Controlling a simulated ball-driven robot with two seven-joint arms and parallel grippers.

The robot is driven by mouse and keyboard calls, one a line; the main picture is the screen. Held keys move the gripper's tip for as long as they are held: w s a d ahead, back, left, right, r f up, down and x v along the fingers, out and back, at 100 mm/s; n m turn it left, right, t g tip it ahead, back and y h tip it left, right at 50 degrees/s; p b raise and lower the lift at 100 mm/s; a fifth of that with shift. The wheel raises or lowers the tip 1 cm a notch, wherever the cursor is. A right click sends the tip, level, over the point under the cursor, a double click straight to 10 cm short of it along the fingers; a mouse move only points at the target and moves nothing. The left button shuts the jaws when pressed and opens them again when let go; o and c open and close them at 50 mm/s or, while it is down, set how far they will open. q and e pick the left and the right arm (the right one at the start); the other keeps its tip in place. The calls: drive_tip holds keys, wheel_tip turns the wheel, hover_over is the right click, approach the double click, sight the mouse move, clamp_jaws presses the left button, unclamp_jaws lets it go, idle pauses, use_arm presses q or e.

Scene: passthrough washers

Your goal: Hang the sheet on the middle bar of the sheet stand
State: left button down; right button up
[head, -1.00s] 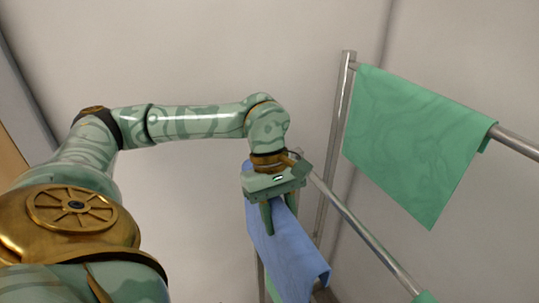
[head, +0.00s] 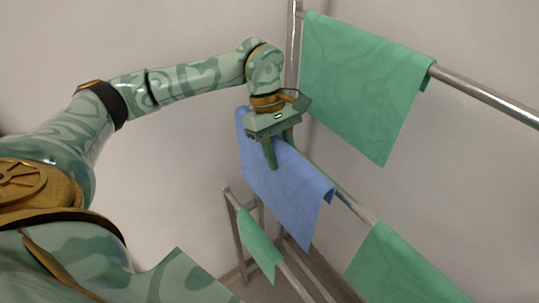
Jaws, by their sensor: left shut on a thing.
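The blue sheet (head: 285,192) hangs folded over, with a short flap showing at its right end. My left gripper (head: 280,152) is shut on its top fold, one finger on each side, pointing down. The sheet lines up with the middle bar (head: 356,208) of the sheet stand, which comes out just past the sheet's right end. I cannot tell whether the fold rests on the bar or is held just above it. The stand's upright post (head: 292,50) rises behind the gripper. My right gripper is not in view.
A large green sheet (head: 362,85) hangs on the top bar (head: 485,93). Another green sheet (head: 400,268) hangs farther right along the middle bar. A small green sheet (head: 259,246) hangs on a low bar (head: 300,284) below. Walls stand close behind.

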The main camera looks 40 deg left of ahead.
use_arm(q)
drive_tip(key=shift+w+d, duration=0.25)
drive_tip(key=shift+w, duration=0.4)
drive_tip(key=shift+w+d, duration=0.2)
drive_tip(key=shift+w, duration=0.4)
drive_tip(key=w, duration=0.2)
drive_tip(key=w+d, duration=0.1)
drive_tip(key=shift+w+d+b, duration=0.15)
drive_tip(key=shift+w+b, duration=0.25)
drive_tip(key=shift+w+f, duration=0.15)
drive_tip(key=shift+f, duration=0.2)
drive_tip(key=shift+f+b, duration=1.85)
drive_tip(key=shift+f, duration=1.3)
drive_tip(key=c, duration=0.9)
unclamp_jaws()
